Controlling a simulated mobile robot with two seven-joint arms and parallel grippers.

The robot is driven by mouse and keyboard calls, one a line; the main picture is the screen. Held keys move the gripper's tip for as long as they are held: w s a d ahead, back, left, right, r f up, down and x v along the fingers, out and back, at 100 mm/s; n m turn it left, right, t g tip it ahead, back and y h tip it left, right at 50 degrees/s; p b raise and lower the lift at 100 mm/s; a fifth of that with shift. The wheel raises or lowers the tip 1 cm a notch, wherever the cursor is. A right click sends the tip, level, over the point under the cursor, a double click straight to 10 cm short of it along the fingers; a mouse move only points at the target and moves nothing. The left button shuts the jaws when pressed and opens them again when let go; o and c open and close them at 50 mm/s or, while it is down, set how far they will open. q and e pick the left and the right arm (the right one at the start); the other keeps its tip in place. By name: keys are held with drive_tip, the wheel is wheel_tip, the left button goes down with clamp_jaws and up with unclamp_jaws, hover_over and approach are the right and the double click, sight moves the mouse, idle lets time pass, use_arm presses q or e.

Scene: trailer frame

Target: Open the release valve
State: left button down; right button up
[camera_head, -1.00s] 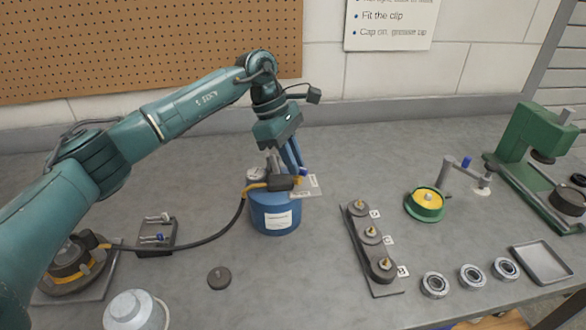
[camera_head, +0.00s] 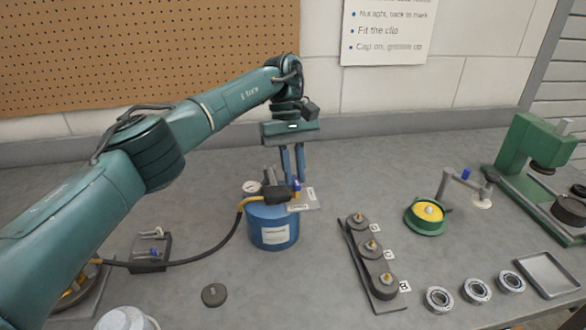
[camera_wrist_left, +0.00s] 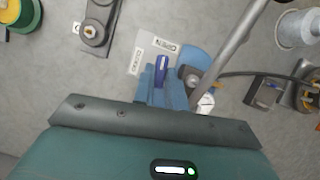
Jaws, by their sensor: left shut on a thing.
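The blue tank (camera_head: 272,232) stands on the bench with a gauge (camera_head: 250,187), a dark valve body (camera_head: 272,192) and a yellow-ended hose on top. The release valve's small blue lever (camera_head: 297,185) is at the valve's right end; it also shows in the left wrist view (camera_wrist_left: 162,68). A label plate (camera_wrist_left: 148,48) marked OPEN and CLOSED lies beside it. My left gripper (camera_head: 292,178) points down from above, its blue fingers shut on the lever, which shows between them in the wrist view. The exact finger contact is partly hidden. My right gripper is not in view.
The black hose (camera_head: 190,262) runs left across the bench. A dark rack with several capped posts (camera_head: 372,262) stands right of the tank. A green-yellow wheel (camera_head: 425,217), bearing rings, a metal tray (camera_head: 545,273) and a green press (camera_head: 525,147) are farther right.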

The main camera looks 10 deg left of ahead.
sight(295, 176)
use_arm(q)
drive_tip(key=shift+r+m, duration=0.1)
drive_tip(key=shift+m, duration=0.5)
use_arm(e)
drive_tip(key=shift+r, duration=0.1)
use_arm(q)
drive_tip(key=c, duration=1.4)
unclamp_jaws()
drive_tip(key=shift+c, duration=0.2)
wheel_tip(295, 176, up, 5)
drive_tip(key=shift+f, duration=0.1)
wheel_tip(295, 176, up, 5)
drive_tip(key=shift+r+p, duration=0.1)
drive_tip(key=shift+p, duration=1.1)
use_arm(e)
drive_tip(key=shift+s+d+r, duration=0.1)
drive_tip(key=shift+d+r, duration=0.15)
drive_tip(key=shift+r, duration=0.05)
